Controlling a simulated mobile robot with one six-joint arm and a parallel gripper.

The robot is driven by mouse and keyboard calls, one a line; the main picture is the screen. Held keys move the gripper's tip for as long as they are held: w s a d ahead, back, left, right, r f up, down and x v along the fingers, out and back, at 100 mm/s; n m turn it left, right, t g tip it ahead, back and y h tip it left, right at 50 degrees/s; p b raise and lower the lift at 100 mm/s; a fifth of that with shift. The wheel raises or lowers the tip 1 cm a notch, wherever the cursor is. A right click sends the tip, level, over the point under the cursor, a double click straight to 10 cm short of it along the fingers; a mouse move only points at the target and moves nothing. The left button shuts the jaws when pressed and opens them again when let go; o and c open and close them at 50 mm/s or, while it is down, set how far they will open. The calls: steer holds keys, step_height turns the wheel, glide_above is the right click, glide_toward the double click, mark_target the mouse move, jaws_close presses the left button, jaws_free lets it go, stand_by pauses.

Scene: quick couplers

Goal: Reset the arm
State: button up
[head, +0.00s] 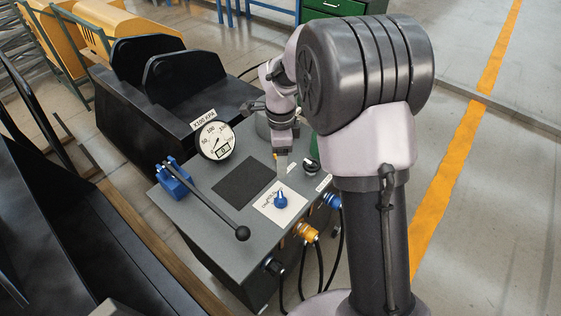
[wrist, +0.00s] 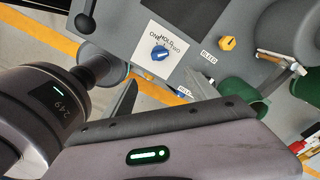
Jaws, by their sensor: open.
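My gripper (head: 281,158) hangs fingers down over the back right of the grey console (head: 213,222), behind the white plate with the blue knob (head: 281,201). It is open, with nothing seen between the fingers. In the wrist view, the blue knob (wrist: 160,53) sits on its white plate marked with HOLD. A yellow knob (wrist: 229,44) stands beside a BLEED label. My arm's upper links cover part of the console's right side in the head view. I cannot tell the exact height of the fingertips above the console.
A long black lever (head: 210,207) reaches from a blue valve (head: 174,179) across the console's front. A round gauge (head: 215,141) stands at the back left. Orange (head: 306,232) and blue (head: 332,201) couplers with hoses stick out of the right side. Open floor lies right.

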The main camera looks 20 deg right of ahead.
steer(key=s+a+r+n+t+b, duration=0.25)
steer(key=s+r+n, duration=0.35)
steer(key=s+r, duration=0.45)
steer(key=s+a+r+n+t+y+b, duration=0.1)
steer(key=s+n+t+y+b, duration=0.1)
steer(key=s+n, duration=0.7)
steer(key=s+t, duration=0.1)
steer(key=s, duration=0.5)
steer(key=shift+r+n, duration=0.3)
steer(key=shift+r, duration=0.05)
